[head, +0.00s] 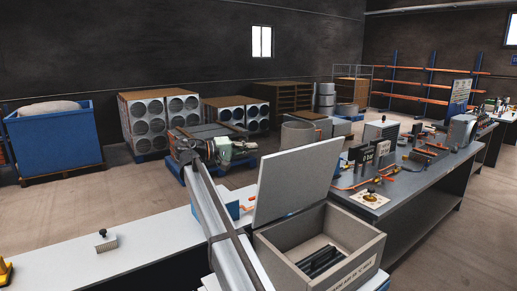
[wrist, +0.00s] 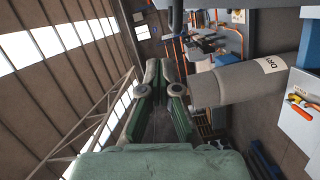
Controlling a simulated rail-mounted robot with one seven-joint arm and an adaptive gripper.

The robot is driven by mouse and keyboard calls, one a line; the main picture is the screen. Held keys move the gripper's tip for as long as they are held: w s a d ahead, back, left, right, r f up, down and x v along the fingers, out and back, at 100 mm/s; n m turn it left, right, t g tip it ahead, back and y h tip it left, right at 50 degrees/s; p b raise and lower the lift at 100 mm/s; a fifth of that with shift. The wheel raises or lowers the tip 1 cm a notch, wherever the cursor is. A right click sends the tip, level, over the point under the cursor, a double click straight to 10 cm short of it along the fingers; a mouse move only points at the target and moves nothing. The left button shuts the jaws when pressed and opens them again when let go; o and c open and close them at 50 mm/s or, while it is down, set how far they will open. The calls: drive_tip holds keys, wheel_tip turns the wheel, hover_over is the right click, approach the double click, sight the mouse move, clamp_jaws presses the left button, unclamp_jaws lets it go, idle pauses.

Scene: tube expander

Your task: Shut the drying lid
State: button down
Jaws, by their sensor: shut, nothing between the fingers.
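The drying lid (head: 296,178) is a flat light-grey panel in the head view. It stands raised, nearly upright, along the back edge of an open grey box (head: 366,250). Dark bars lie inside the box, and a pale label is on its front. My gripper (head: 248,147) is beyond the lid, up and to the left of it in the picture, and appears apart from it. In the wrist view my gripper's fingers (wrist: 163,80) are closed together and hold nothing. A grey body labelled "DRY" (wrist: 240,83) shows to their right; which part it is, I cannot tell.
The pale bench (head: 70,245) carries a small block with a black knob (head: 105,240) at left. A dark workbench (head: 430,185) with tools and fittings extends behind the box to the right. A blue bin (head: 53,140) and stacked crates stand farther back on open floor.

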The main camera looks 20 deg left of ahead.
drive_tip(key=w+d+p, duration=0.1)
drive_tip(key=d, duration=0.2)
drive_tip(key=d+p, duration=0.2)
drive_tip(key=d, duration=0.1)
drive_tip(key=w+d+f+p, duration=0.1)
drive_tip(key=d+p, duration=0.1)
drive_tip(key=d, duration=0.1)
drive_tip(key=shift+w+d+f, duration=0.1)
drive_tip(key=shift+w+d, duration=0.15)
drive_tip(key=shift+w, duration=0.1)
